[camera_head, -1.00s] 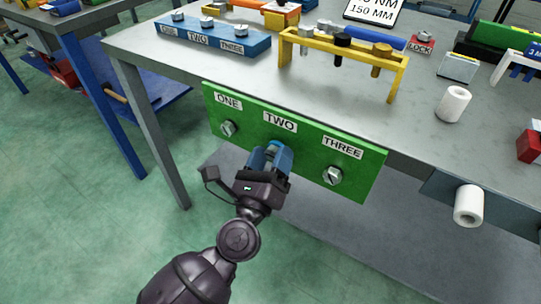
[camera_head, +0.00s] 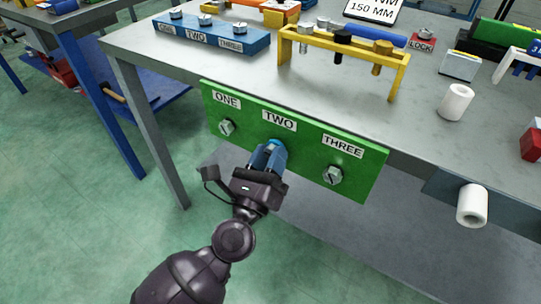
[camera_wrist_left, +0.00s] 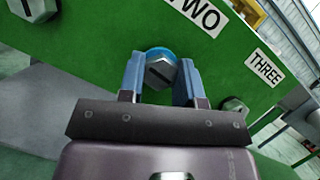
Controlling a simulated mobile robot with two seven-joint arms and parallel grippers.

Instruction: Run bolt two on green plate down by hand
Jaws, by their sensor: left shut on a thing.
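The green plate (camera_head: 308,142) hangs on the front edge of the grey workbench, with labels ONE, TWO and THREE. Bolt two (camera_wrist_left: 161,71) is a hex head with a slot, in front of a blue ring, under the TWO label. My left gripper (camera_head: 271,157) is at bolt two, its blue fingers (camera_wrist_left: 160,78) on both sides of the head, shut on it. In the head view the fingers hide most of the bolt. Bolt one (camera_head: 227,127) and bolt three (camera_head: 333,175) sit in the plate on either side. My right gripper is not in view.
Another white roll (camera_head: 472,205) sticks out from the bench front.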

